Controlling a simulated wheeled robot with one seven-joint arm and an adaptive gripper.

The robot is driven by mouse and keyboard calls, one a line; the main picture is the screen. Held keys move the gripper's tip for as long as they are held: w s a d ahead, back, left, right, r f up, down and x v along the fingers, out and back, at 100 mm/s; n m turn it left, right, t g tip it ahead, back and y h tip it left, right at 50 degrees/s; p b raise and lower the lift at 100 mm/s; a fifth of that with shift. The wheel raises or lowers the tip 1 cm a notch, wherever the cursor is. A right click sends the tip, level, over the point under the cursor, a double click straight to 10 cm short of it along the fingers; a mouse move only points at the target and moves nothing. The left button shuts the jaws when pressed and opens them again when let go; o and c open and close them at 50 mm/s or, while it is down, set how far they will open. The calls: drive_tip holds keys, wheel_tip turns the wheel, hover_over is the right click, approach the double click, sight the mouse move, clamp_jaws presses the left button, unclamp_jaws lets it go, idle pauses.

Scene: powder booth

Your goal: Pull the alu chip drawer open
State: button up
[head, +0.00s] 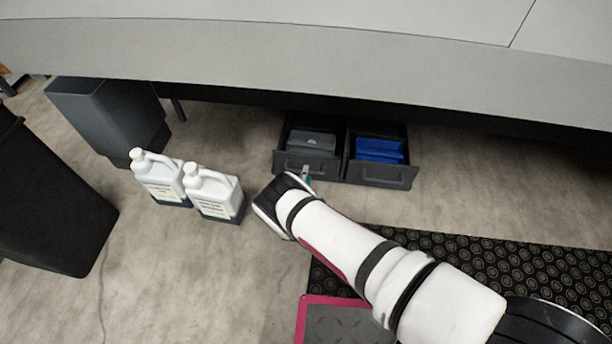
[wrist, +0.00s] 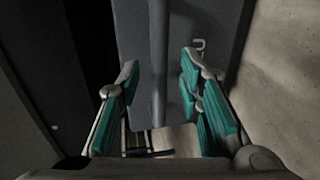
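Two dark drawers stand side by side under the grey bench, both showing open tops. The left drawer (head: 287,160) holds a dark grey block (head: 311,142); the right drawer (head: 383,172) holds blue items (head: 379,151). I cannot read which is the alu chip drawer. My gripper (head: 306,175) is at the left drawer's front, partly hidden by my wrist. In the wrist view its teal-padded fingers (wrist: 168,100) are apart, with a grey upright bar (wrist: 158,62) showing between them. The pads do not visibly touch the bar.
Two white jugs (head: 160,178) (head: 213,194) stand on the floor left of my gripper. A grey bin (head: 108,118) is behind them, and a black bin (head: 50,205) is at far left. The bench edge (head: 300,62) overhangs the drawers. A patterned black mat (head: 500,262) lies right.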

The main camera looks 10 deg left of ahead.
drive_tip(key=shift+b+x, duration=0.4)
drive_tip(key=shift+x, duration=0.75)
clamp_jaws()
